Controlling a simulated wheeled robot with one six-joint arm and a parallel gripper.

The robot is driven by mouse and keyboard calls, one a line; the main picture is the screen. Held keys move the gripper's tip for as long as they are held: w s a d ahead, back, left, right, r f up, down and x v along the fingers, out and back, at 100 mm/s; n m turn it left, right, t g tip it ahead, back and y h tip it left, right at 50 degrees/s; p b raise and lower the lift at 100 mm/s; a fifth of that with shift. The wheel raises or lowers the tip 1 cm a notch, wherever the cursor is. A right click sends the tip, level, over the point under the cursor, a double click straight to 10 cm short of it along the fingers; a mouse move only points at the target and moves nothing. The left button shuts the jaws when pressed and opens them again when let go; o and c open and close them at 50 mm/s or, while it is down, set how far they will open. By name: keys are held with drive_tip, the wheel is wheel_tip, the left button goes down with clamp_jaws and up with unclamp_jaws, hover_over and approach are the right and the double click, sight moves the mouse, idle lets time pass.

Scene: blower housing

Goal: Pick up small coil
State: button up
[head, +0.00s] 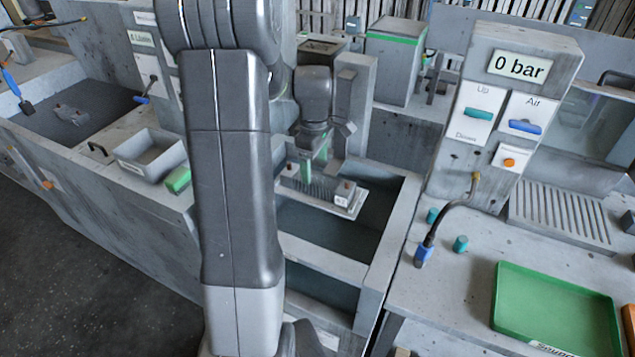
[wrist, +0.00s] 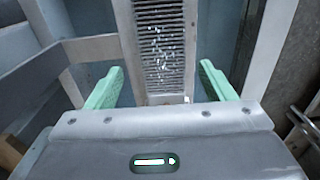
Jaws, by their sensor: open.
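A finned grey metal coil (head: 318,189) lies over the open tank, below my gripper in the head view. It also shows in the wrist view (wrist: 162,45) as a long strip of fins with bright specks, running away from me. My gripper (head: 313,168) is open, with green fingers. In the wrist view my gripper (wrist: 161,68) has one finger on each side of the coil's near part, with visible gaps. I cannot tell whether the fingertips are level with the coil or above it. My arm hides part of the tank and its left side in the head view.
The tank's right wall (head: 388,235) stands beside the coil. A grey bin (head: 150,150) is at left. A panel reading 0 bar (head: 519,67), a hose with a blue end (head: 424,255) and a green tray (head: 555,310) are at right.

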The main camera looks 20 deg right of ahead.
sight(317, 178)
drive_tip(key=shift+s+f, duration=0.15)
drive_tip(key=shift+f, duration=0.15)
drive_tip(key=f, duration=0.2)
drive_tip(key=f+p, duration=0.1)
drive_tip(key=shift+s+d+f, duration=0.2)
drive_tip(key=shift+s+f, duration=0.1)
drive_tip(key=shift+s, duration=0.05)
drive_tip(key=shift+f, duration=0.6)
drive_tip(key=c, duration=1.4)
wheel_tip(317, 178, up, 10)
drive_tip(key=shift+r+b, duration=0.1)
drive_tip(key=shift+b, duration=0.4)
